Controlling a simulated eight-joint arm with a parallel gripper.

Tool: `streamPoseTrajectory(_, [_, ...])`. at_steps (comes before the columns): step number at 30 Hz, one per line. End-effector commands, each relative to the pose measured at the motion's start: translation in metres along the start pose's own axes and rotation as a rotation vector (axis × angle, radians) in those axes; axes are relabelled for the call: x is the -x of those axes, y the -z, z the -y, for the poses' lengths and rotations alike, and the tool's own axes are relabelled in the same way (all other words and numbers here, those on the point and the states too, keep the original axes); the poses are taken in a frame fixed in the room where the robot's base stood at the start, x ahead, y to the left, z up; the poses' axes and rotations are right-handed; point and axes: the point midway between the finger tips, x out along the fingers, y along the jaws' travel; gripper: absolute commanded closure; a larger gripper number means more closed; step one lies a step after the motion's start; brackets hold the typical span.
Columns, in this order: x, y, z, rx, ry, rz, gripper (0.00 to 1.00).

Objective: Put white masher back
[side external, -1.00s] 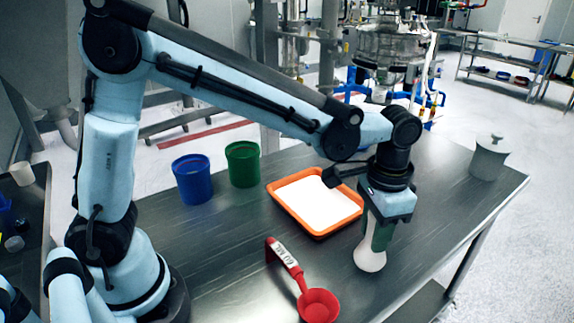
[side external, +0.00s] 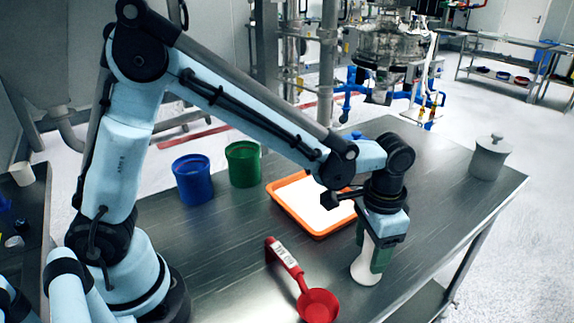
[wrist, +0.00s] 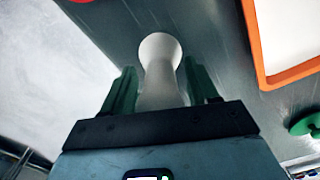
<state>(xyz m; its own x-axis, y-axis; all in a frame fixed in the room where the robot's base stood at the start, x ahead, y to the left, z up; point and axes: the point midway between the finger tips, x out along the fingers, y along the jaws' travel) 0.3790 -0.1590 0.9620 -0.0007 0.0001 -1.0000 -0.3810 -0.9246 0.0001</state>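The white masher (side external: 366,266) is upright, its wide rounded foot down at or very near the table top, right of the red scoop. My gripper (side external: 375,248) points down with its green fingers around the masher's upper part. In the wrist view, the masher (wrist: 160,62) lies between the two green fingers of my gripper (wrist: 162,88), which appear closed on it. Whether the foot touches the table cannot be told for sure. The masher's top is hidden by the gripper.
An orange tray (side external: 318,236) with white powder lies just behind the gripper. The red scoop (side external: 318,305) lies close at front left. Blue (side external: 193,182) and green (side external: 243,165) buckets stand behind left. The table (side external: 430,215) is clear to the right.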

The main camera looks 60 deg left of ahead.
Motion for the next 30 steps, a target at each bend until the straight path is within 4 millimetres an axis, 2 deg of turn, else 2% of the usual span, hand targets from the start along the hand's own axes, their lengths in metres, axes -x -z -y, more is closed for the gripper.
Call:
streamPoseTrajectory(11, [0.006,0.000,0.000,0.000,0.000,0.000,0.41])
streamPoseTrajectory(14, [0.018,0.000,0.000,0.000,0.000,0.000,0.41])
streamPoseTrajectory(24, [0.077,0.000,0.000,0.000,0.000,0.000,0.41])
streamPoseTrajectory(30, [0.106,0.000,0.000,0.000,0.000,0.000,0.41])
